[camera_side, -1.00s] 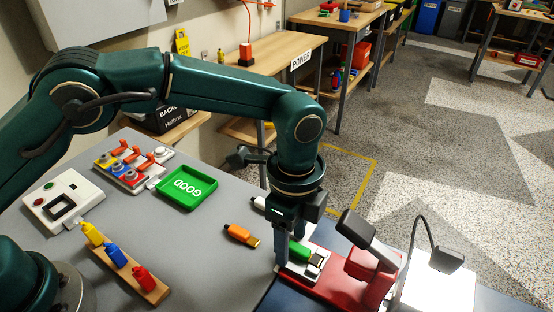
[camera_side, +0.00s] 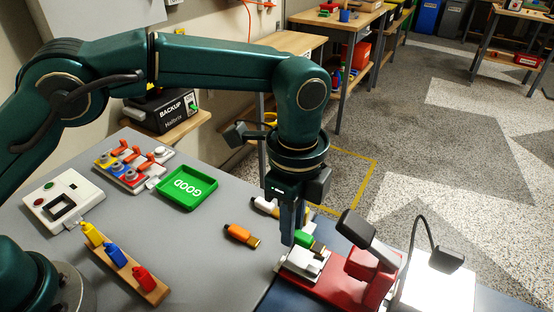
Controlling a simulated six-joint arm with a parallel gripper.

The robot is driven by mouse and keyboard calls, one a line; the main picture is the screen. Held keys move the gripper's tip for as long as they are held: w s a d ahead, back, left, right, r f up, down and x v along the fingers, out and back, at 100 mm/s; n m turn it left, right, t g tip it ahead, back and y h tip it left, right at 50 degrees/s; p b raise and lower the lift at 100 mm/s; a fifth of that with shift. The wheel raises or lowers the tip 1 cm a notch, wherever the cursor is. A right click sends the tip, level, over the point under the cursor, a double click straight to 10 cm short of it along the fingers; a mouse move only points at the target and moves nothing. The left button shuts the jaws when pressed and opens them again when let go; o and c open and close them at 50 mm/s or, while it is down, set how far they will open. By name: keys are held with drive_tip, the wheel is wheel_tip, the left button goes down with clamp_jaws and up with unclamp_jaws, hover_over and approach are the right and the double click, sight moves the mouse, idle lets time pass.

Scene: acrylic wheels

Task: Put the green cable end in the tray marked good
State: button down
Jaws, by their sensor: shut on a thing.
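The green cable end (camera_side: 304,240) is between the fingers of my gripper (camera_side: 296,235), held above the white and red fixture (camera_side: 303,262). My gripper is shut on it, and one finger hides part of it. A metal-coloured tip shows at its right end. The green tray marked GOOD (camera_side: 206,199) lies flat on the grey table, left of my gripper and farther back. The tray is empty.
An orange cable end (camera_side: 241,236) and a white one (camera_side: 265,206) lie on the table near my gripper. A red stand (camera_side: 368,268) rises to the right. A wooden rack (camera_side: 126,269) with coloured bottles stands at left. The table between tray and orange end is clear.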

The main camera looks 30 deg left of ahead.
drive_tip(key=w+a+r+n, duration=0.1)
drive_tip(key=a+r, duration=0.4)
drive_tip(key=a, duration=0.3)
drive_tip(key=w+a+r+n, duration=0.1)
drive_tip(key=w+a+r, duration=0.1)
drive_tip(key=a+r, duration=0.45)
drive_tip(key=s+a+n, duration=0.7)
drive_tip(key=a+n, duration=0.3)
drive_tip(key=n, duration=0.6)
drive_tip(key=shift+a+f, duration=0.15)
drive_tip(key=shift+a, duration=0.15)
